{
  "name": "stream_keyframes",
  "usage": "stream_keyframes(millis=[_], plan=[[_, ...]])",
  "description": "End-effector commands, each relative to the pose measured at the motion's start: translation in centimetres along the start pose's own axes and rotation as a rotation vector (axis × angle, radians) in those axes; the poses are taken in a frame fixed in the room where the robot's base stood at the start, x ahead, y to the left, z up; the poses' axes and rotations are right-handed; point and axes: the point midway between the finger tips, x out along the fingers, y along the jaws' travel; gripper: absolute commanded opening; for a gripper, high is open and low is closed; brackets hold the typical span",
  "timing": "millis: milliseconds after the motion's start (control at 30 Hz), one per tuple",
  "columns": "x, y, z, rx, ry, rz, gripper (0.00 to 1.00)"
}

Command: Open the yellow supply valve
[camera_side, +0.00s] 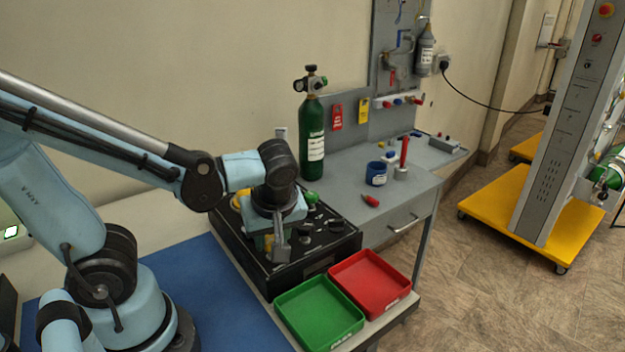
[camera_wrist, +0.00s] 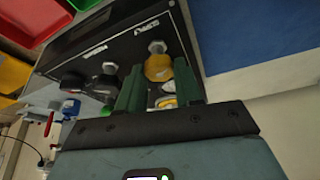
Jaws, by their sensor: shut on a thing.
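The yellow supply valve (camera_wrist: 158,67) is a round yellow knob on the black trainer box (camera_wrist: 110,48), close to the upside-down "SUPPLY" lettering in the wrist view. My gripper (camera_wrist: 160,82) has its two green fingers on either side of the knob and is shut on it. Another small yellow and white part (camera_wrist: 167,102) shows between the fingers, nearer the palm. In the side view my gripper (camera_side: 275,240) points down over the box (camera_side: 335,245), and my wrist hides most of the knob. How far the valve is turned cannot be told.
A green tray (camera_side: 318,312) and a red tray (camera_side: 370,283) stand in front of the box. A green cylinder (camera_side: 312,140) stands behind it.

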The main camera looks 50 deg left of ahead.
Motion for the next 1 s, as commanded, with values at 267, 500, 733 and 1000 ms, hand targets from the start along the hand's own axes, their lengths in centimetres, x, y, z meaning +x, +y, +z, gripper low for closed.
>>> stream_keyframes(millis=[267, 500, 733, 1000], plan=[[0.0, 0.0, 0.1, -0.001, -0.003, 0.001, 0.46], [0.0, 0.0, 0.0, 0.000, -0.002, 0.001, 0.60], [-0.2, 0.0, 0.0, 0.001, -0.001, 0.001, 0.60], [-2.7, 0.0, 0.0, 0.003, -0.001, 0.002, 0.60]])
